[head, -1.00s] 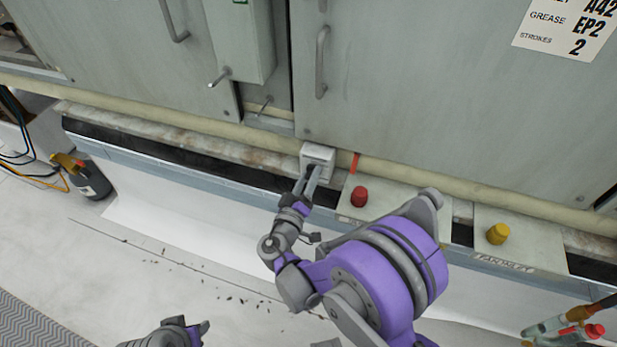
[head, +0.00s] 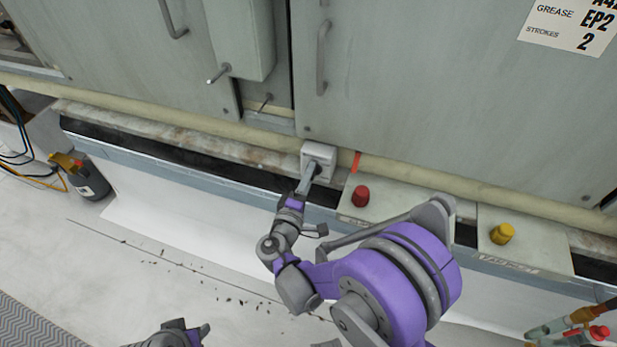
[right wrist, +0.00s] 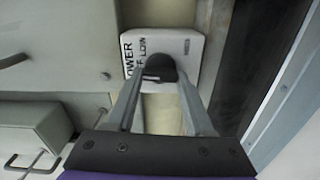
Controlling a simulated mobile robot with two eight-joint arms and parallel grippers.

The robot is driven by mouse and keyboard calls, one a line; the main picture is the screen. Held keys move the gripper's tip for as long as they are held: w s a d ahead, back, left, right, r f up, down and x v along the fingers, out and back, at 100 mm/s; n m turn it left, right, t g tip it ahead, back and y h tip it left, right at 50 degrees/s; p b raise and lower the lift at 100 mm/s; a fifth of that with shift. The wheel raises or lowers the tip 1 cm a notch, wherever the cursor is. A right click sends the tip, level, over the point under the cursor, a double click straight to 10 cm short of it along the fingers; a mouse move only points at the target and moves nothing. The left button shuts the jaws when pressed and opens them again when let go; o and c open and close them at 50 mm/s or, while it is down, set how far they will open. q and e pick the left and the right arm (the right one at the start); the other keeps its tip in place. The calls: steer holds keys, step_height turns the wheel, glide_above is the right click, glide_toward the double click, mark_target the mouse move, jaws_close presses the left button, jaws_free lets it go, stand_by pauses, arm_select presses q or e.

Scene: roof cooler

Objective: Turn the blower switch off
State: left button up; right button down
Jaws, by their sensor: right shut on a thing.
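The blower switch is a small pale box (head: 322,152) on the ledge below the cabinet doors. In the right wrist view its white face (right wrist: 190,48) carries partly hidden black print, and a dark round knob (right wrist: 160,68) stands out from it. My right gripper (head: 318,168) reaches up to the box. In the right wrist view its two fingers (right wrist: 160,80) are on either side of the knob, shut on it. Part of my left arm's end shows at the bottom left of the head view; its fingers cannot be made out.
A red button (head: 360,196) and a yellow button (head: 502,233) stand on boxes right of the switch. Cabinet handles (head: 321,58) stick out above. A dark bottle (head: 90,178) stands at the left. A pale pipe (head: 415,180) runs along the ledge.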

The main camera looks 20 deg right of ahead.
steer(key=shift+n, duration=0.6)
steer(key=shift+c, duration=1.4)
jaws_free()
steer(key=v, duration=1.1)
steer(key=shift+w+d, duration=0.1)
